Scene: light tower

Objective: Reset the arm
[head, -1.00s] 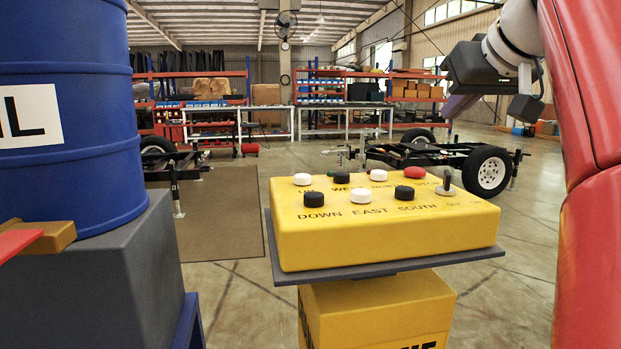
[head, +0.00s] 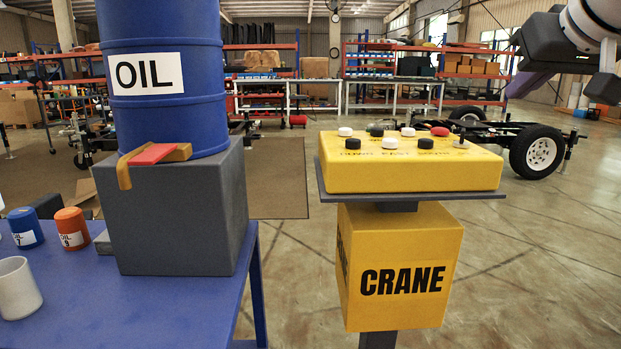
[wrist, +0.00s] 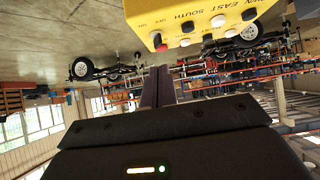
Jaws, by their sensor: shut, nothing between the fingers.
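My gripper (head: 522,84) shows at the upper right of the head view, high and to the right of the yellow control box. Its dark fingers are together and empty; they also show in the wrist view (wrist: 160,75). The yellow control box (head: 415,178) has white, black and red buttons and a metal toggle. It stands on a yellow pedestal marked CRANE (head: 402,281). In the wrist view, part of the control box (wrist: 165,12) appears beyond the fingertips, apart from them.
Small cans and a white mug (head: 17,288) are on the table. A wheeled chassis (head: 490,138) stands behind the control box. Floor at right is open.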

